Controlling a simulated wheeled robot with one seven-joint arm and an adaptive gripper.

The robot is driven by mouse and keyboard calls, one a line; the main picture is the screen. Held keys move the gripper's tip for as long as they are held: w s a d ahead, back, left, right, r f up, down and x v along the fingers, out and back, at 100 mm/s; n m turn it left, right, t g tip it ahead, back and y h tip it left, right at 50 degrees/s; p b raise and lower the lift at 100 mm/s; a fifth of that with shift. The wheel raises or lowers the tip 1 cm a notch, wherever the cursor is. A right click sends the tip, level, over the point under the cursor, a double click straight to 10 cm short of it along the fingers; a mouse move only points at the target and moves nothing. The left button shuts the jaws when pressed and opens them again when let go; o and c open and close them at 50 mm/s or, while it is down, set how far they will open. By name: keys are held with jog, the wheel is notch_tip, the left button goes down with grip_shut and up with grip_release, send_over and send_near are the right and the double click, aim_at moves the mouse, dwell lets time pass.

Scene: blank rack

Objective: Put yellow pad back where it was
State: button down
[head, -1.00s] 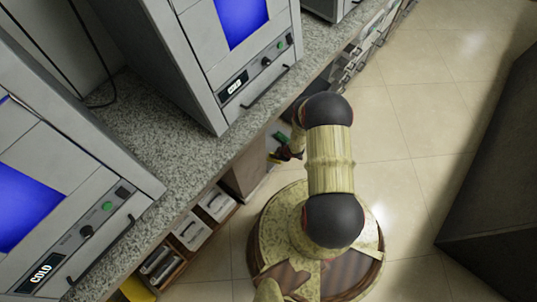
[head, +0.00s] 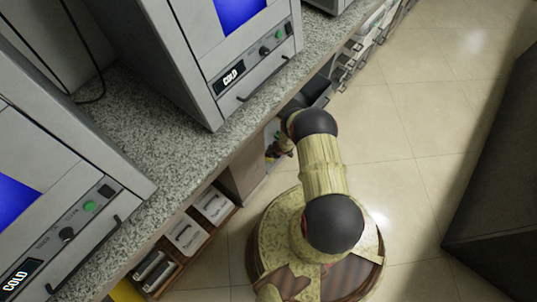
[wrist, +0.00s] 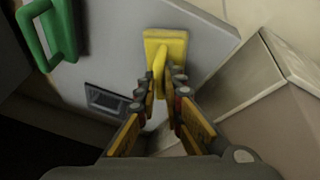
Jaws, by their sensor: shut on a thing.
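The yellow pad (wrist: 160,42) has a flat plate and a raised grip, and shows in the upper middle of the wrist view. My gripper (wrist: 166,84) is shut on the raised grip, and the fingers hide its lower part. The plate lies over or against a grey panel (wrist: 110,62); I cannot tell whether they touch. In the head view my gripper (head: 278,148) is low beside the cabinets under the counter, small and partly hidden by my arm.
A green handle (wrist: 48,32) is at the panel's upper left, and a box-like edge (wrist: 262,82) stands at right. The speckled counter (head: 150,125) carries grey ovens reading COLD (head: 232,76). Boxes in a shelf (head: 188,236) sit below.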

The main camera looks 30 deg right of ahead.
jog(key=shift+f, duration=0.1)
jog(key=c, duration=1.9)
grip_release()
jog(key=shift+r, duration=0.45)
jog(key=p+v, duration=0.5)
jog(key=v, duration=0.6)
jog(key=shift+s+r+p, duration=0.15)
jog(key=shift+r+p, duration=0.05)
jog(key=shift+p, duration=0.2)
jog(key=shift+s, duration=0.1)
